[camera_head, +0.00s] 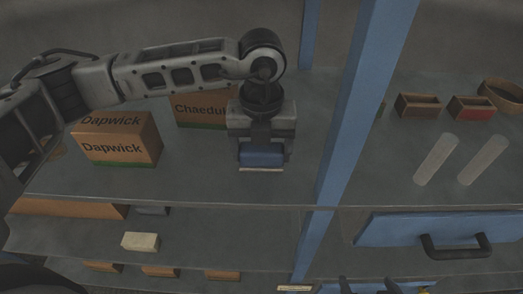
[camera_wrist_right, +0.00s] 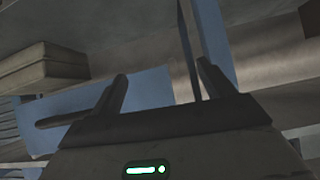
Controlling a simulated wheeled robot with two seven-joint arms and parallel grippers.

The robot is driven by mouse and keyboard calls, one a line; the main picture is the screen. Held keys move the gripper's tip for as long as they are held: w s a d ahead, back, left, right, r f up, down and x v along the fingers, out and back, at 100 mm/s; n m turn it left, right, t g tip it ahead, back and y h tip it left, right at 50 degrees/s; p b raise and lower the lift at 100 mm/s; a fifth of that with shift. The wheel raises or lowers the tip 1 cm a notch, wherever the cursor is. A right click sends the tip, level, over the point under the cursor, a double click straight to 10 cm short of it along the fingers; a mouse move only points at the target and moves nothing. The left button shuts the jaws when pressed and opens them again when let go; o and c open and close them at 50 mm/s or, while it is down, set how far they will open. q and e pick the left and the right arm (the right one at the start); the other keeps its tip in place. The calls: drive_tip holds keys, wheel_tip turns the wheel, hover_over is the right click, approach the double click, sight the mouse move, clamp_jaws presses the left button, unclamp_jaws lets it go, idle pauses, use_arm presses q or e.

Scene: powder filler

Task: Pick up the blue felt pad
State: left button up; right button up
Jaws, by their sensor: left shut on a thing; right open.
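The blue felt pad (camera_head: 262,157) is a small dark blue block at the front part of the upper shelf in the head view. My left gripper (camera_head: 261,150) comes down over it from above and is shut on it. The gripper's body hides the back of the pad, and I cannot tell whether the pad still touches the shelf. My right gripper (camera_wrist_right: 160,95) is open and empty in the right wrist view. Its fingertips also show at the bottom of the head view (camera_head: 368,286).
Cardboard boxes marked Dapwick (camera_head: 118,145) and Chaeduk (camera_head: 200,108) stand left of the left gripper. A blue post (camera_head: 357,105) rises to its right. Beyond it are wooden boxes (camera_head: 418,105), two pale cylinders (camera_head: 436,160) and a blue panel with a dark handle (camera_head: 455,246).

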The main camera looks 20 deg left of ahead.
use_arm(q)
drive_tip(key=shift+r, duration=0.45)
drive_tip(key=s+a+r+b, duration=0.1)
drive_tip(key=s+r+b, duration=0.1)
drive_tip(key=s+r, duration=0.9)
drive_tip(key=s, duration=0.3)
drive_tip(key=shift+r+b, duration=0.3)
drive_tip(key=shift+r, duration=0.1)
drive_tip(key=shift+o, duration=0.7)
